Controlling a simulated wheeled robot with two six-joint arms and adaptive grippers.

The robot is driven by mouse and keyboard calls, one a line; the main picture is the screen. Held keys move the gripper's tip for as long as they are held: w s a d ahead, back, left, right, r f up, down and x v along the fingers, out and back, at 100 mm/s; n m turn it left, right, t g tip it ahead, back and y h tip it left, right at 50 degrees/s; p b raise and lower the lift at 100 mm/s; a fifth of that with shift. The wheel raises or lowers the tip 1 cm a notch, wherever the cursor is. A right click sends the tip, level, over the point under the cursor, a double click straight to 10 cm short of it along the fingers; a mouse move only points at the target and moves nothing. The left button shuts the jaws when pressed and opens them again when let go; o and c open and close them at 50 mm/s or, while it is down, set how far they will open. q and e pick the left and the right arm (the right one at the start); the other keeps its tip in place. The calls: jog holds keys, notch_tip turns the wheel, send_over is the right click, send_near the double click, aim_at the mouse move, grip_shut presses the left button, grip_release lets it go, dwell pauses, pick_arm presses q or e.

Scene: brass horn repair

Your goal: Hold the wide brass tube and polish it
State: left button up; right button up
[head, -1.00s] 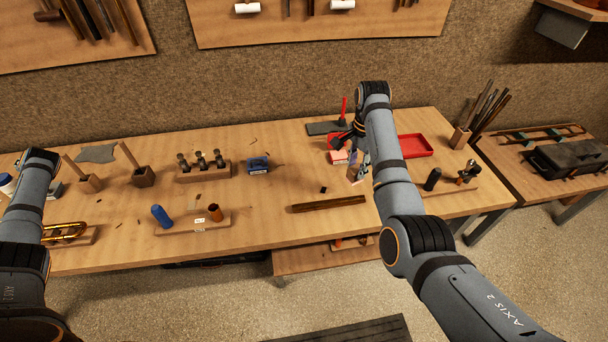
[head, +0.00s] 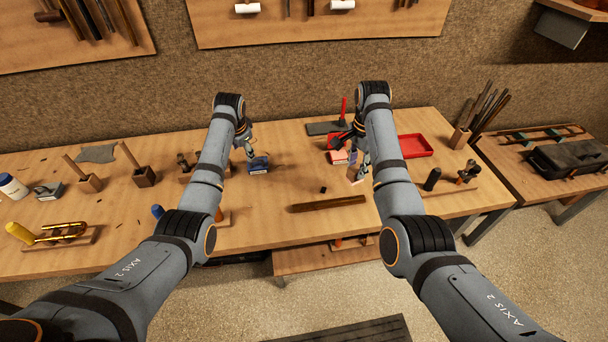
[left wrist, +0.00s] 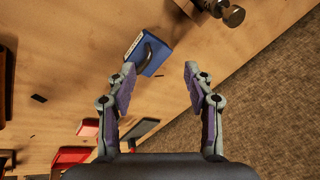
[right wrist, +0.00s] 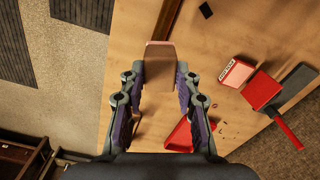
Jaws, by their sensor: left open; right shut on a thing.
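A short copper-coloured tube (head: 219,214) stands in a low wooden holder, mostly hidden behind my left arm; I cannot tell whether it is the wide brass tube. My left gripper (head: 248,147) is open and empty above the bench, near the blue box (head: 259,164). In the left wrist view its fingers (left wrist: 159,75) are apart, with the blue box (left wrist: 150,54) beyond them. My right gripper (right wrist: 158,82) is shut on a tan block (right wrist: 159,64), which also shows in the head view (head: 354,174).
A brown bar (head: 328,203) lies at the bench front. A pink-topped box (head: 339,157), red tray (head: 414,146) and dark plate (head: 324,128) lie around my right gripper. A blue cylinder (head: 157,211) and a metal-part rack (head: 187,163) are partly behind my left arm.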

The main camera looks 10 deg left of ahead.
pick_arm(q)
jog(key=s+d+m+g+h, duration=0.15)
jog(key=s+d+m, duration=0.25)
jog(key=d, duration=0.8)
jog(key=m+g, duration=0.4)
send_near(305, 204)
jog(key=shift+t, duration=0.25)
jog(key=f, duration=0.3)
jog(key=s+f, duration=0.1)
jog(key=f, duration=0.5)
jog(key=shift+s+f, duration=0.2)
jog(key=shift+s, duration=0.1)
jog(key=shift+c, duration=0.5)
grip_shut()
